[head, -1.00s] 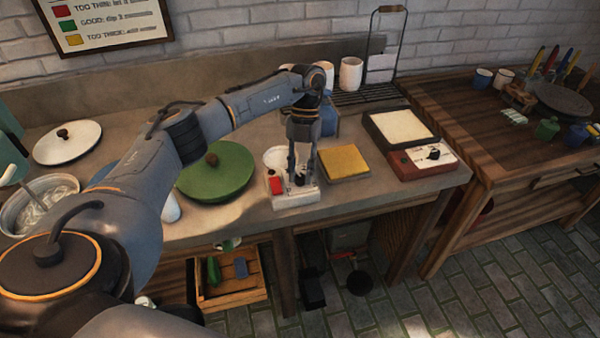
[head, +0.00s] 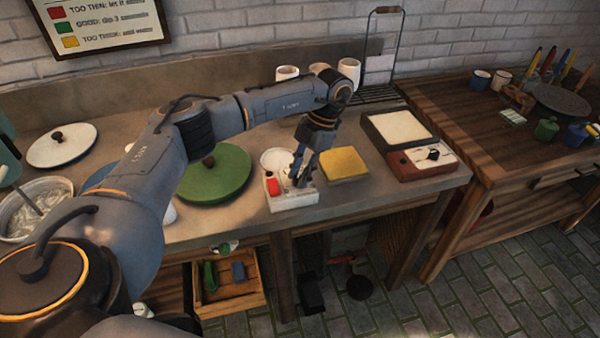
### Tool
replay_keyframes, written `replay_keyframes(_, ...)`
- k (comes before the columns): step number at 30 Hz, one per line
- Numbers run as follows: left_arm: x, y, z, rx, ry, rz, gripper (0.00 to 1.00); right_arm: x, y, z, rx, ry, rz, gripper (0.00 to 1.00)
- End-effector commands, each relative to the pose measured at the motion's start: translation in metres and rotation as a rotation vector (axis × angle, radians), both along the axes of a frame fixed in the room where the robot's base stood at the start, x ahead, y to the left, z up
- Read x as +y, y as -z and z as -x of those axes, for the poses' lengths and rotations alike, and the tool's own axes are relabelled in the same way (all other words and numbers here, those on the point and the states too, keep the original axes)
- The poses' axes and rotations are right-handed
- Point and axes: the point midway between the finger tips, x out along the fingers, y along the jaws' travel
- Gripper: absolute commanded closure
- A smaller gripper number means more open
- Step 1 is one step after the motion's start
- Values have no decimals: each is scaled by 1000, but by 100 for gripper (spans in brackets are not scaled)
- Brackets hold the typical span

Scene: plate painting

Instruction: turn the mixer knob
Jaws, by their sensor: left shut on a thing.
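A white control box (head: 291,203) with a red switch (head: 273,187) sits at the front edge of the grey counter. My left gripper (head: 297,181) comes down onto the right half of its top. It is shut on the mixer knob, a dark knob mostly hidden by the fingers. The gripper is tilted, its fingers pointing down and left. At the left edge, part of a teal mixer (head: 8,160) shows, with a bowl of pale liquid (head: 36,205) below it. My right gripper is not in view.
A green lid (head: 215,177) lies left of the box, a yellow sponge (head: 344,163) right of it. Farther right is a red unit (head: 420,163) with its own black knob. A white cup (head: 287,73) and a wire rack (head: 372,94) stand behind my arm.

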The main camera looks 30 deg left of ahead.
Motion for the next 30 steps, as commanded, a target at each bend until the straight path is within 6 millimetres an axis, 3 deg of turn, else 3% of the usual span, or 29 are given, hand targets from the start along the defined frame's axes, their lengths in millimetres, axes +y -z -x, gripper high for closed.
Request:
replay_keyframes(20,-1,1,1,1,69,1,100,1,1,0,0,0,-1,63)
replay_keyframes(21,-1,1,1,1,69,1,72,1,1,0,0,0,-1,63)
replay_keyframes(24,-1,1,1,1,68,1,52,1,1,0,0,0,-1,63)
replay_keyframes(30,0,1,0,0,68,1,51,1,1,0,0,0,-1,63)
